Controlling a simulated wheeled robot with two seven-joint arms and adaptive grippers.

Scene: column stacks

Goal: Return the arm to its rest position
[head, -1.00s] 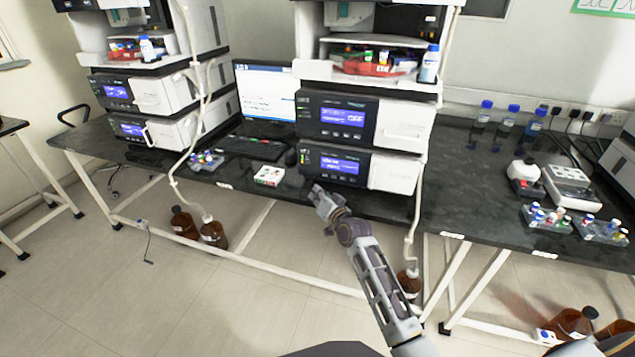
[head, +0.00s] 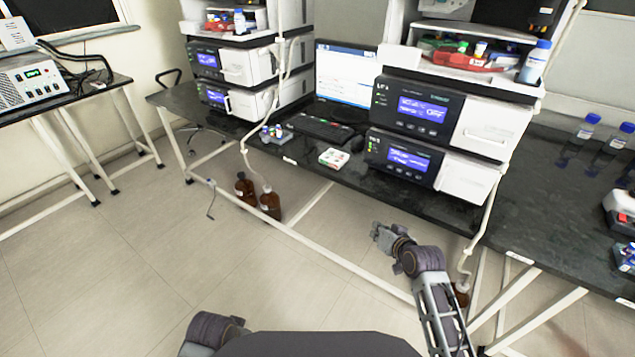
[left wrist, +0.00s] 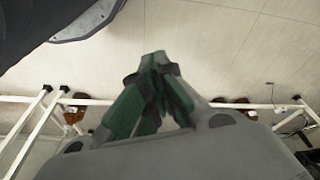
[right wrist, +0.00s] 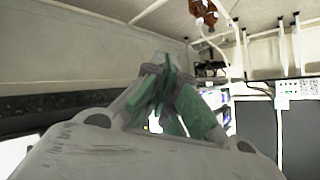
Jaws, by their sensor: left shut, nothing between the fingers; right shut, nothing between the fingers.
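My right gripper (head: 379,236) is in front of the bench, over the floor and apart from the bench edge. Its fingertips meet in the right wrist view (right wrist: 166,66), and nothing is between them. My left gripper does not show in the head view, where only part of my left arm (head: 212,332) is seen at the bottom. In the left wrist view my left gripper (left wrist: 159,62) is shut and empty, with the floor and white bench legs around it.
The black bench (head: 400,194) carries stacked instruments (head: 410,108), a monitor (head: 345,72), a keyboard (head: 320,128) and a small white box (head: 334,158). Brown bottles (head: 269,202) stand below it. A side table (head: 80,94) with a device stands at the left. The floor between is clear.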

